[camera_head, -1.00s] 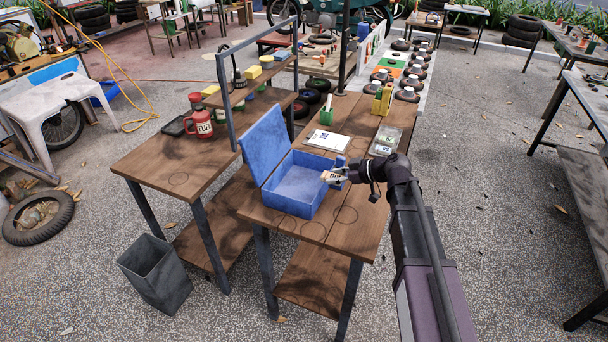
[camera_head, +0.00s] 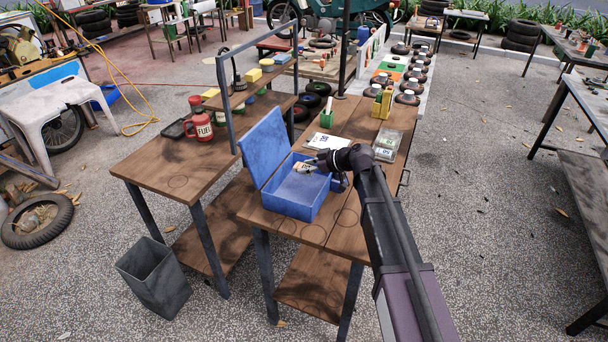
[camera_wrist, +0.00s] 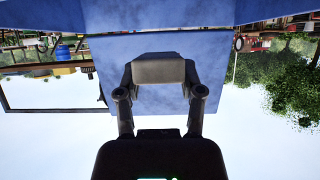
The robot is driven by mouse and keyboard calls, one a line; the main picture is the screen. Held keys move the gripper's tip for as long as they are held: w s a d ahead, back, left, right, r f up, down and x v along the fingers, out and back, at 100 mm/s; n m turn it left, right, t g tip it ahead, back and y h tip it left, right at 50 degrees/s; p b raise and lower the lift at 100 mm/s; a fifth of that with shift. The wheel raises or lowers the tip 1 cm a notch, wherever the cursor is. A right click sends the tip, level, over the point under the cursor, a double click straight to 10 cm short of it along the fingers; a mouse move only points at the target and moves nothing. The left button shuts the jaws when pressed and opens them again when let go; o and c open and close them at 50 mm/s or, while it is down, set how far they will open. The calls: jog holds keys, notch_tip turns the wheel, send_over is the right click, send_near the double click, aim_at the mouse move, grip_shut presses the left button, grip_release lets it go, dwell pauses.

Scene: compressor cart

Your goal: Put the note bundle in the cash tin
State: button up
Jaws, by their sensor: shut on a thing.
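The blue cash tin (camera_head: 288,207) stands on the wooden workbench with its lid (camera_head: 262,146) raised at the left. My gripper (camera_head: 309,166) is over the tin's back part, shut on the small tan and white note bundle (camera_head: 302,168). The bundle looks above the tin floor; its exact height is unclear.
A white paper pad (camera_head: 328,142), a green pen cup (camera_head: 326,118) and clear packets (camera_head: 387,146) lie behind the tin. A metal rack frame (camera_head: 226,100) rises behind the lid. The bench front right of the tin (camera_head: 345,225) is clear.

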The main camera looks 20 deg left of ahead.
jog(key=shift+a, duration=0.1)
jog(key=shift+w+a, duration=0.1)
jog(key=shift+a, duration=0.1)
jog(key=shift+w+a+f+b, duration=0.15)
jog(key=shift+a+f+b, duration=0.2)
jog(key=shift+f+b, duration=1.5)
jog(key=shift+f+b, duration=0.6)
jog(key=o, duration=0.8)
jog(key=shift+r, duration=0.2)
